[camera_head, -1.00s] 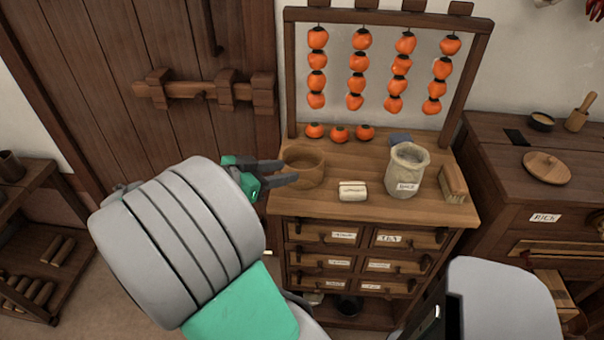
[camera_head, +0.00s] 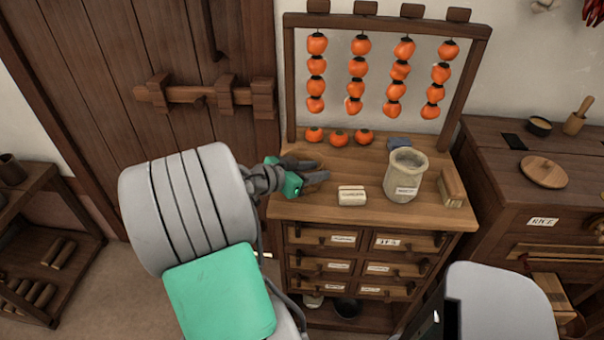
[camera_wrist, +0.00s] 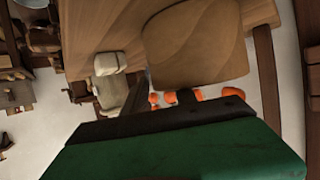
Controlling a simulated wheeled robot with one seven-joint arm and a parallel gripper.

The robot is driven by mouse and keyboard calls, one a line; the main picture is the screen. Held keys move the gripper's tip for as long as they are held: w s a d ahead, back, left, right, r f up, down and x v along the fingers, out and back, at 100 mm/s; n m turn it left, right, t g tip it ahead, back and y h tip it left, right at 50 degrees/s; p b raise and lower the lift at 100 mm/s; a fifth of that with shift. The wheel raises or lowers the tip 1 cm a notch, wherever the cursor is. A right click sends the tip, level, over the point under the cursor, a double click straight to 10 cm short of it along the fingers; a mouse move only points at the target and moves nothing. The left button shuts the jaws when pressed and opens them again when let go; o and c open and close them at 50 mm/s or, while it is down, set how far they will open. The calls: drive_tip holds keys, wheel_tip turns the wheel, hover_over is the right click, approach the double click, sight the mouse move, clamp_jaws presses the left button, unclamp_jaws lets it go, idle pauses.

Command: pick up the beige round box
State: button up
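The beige round box (camera_head: 317,187) stands at the left end of the cabinet top, mostly hidden by my gripper. My gripper (camera_head: 322,170) reaches in from the left with its two dark fingers apart, over or around the box. I cannot tell whether they touch it. In the wrist view, a large tan wooden shape that seems to be the box (camera_wrist: 195,45) fills the upper middle, just beyond the dark finger edge.
On the cabinet top (camera_head: 300,210) are a pale labelled block (camera_head: 352,195), a cloth sack (camera_head: 405,176), a wooden block (camera_head: 452,188) and a small blue-grey item (camera_head: 399,142). Three persimmons (camera_head: 338,138) lie behind the box; strings of persimmons hang from a rack (camera_head: 467,80).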

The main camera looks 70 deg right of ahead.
clamp_jaws()
idle(1.2)
